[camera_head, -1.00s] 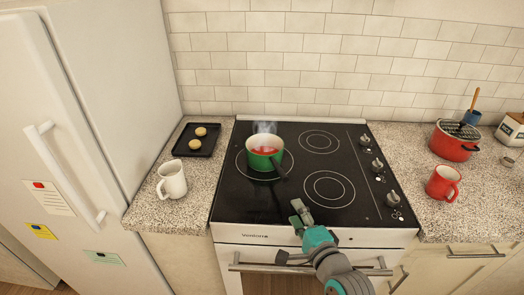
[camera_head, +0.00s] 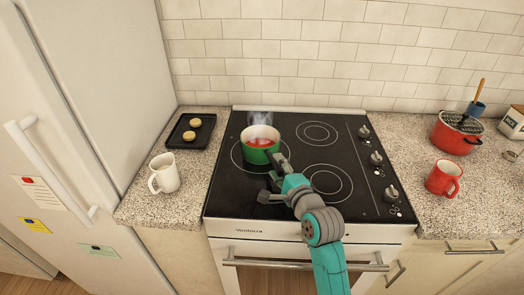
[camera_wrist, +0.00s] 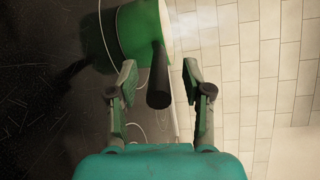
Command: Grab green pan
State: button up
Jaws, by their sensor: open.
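The green pan (camera_head: 258,150) sits on the back left burner of the black cooktop (camera_head: 235,190), with red contents and steam above it. Its black handle points toward the front right and is mostly hidden by my gripper (camera_head: 273,173) in the head view. In the wrist view the green pan (camera_wrist: 138,30) is at the top, and its dark handle (camera_wrist: 159,80) reaches down between the two fingers of my gripper (camera_wrist: 159,82). The fingers are open, with space visible on both sides of the handle.
A white mug (camera_head: 165,174) and a black tray (camera_head: 193,131) with two round items stand left of the stove. A red mug (camera_head: 443,178) and a red pot (camera_head: 456,138) stand on the right counter. The tiled wall (camera_head: 330,55) is behind. The other burners are clear.

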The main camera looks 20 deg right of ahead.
aim_at(270, 156)
jog(key=shift+w+a+f, duration=0.1)
jog(key=shift+w+f, duration=0.05)
jog(key=shift+w, duration=0.75)
jog(key=shift+w+a+f, duration=0.1)
jog(key=shift+w, duration=0.75)
grip_shut()
jog(key=shift+r, duration=0.1)
